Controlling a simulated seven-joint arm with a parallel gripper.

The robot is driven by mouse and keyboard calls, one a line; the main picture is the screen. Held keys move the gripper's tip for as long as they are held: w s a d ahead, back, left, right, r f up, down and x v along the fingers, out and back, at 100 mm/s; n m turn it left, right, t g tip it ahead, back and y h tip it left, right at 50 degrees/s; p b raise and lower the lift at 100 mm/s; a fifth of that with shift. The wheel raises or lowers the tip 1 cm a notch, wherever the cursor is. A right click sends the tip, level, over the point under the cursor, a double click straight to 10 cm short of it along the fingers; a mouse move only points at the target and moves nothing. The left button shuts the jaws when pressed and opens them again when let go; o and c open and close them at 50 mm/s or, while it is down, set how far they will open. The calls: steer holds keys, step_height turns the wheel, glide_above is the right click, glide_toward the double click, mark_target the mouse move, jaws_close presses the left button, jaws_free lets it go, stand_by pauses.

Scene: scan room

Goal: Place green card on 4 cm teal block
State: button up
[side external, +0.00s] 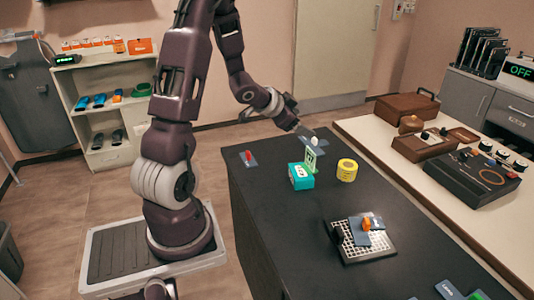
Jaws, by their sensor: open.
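A green card (310,159) with a pale face and dark marks stands roughly upright at the back right of the teal block (301,181). I cannot tell from this view whether it rests on the block or stands just behind it. The teal block has a white label and sits on the dark table. My gripper (306,132) is open, just above and behind the card's top edge. Whether any finger touches the card is too small to tell.
A yellow roll (347,170) stands right of the block on the dark table (270,220). A blue-grey plate with a red piece (249,156) lies left. A perforated tray (376,250) with an orange piece is nearer. The table's left-front area is clear.

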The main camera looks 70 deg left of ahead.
steer(key=s+d+r+n+g+y, duration=0.15)
steer(key=s+d+r, duration=0.25)
steer(key=d+r, duration=0.6)
steer(key=s+d+r+g+h, duration=0.2)
steer(key=s+d+h, duration=0.3)
steer(key=s+d, duration=1.3)
steer(key=shift+s+d+g, duration=0.2)
steer(key=shift+s+g, duration=0.1)
steer(key=shift+g, duration=0.15)
steer(key=shift+m, duration=0.25)
steer(key=c, duration=1)
steer(key=shift+w+a, duration=0.1)
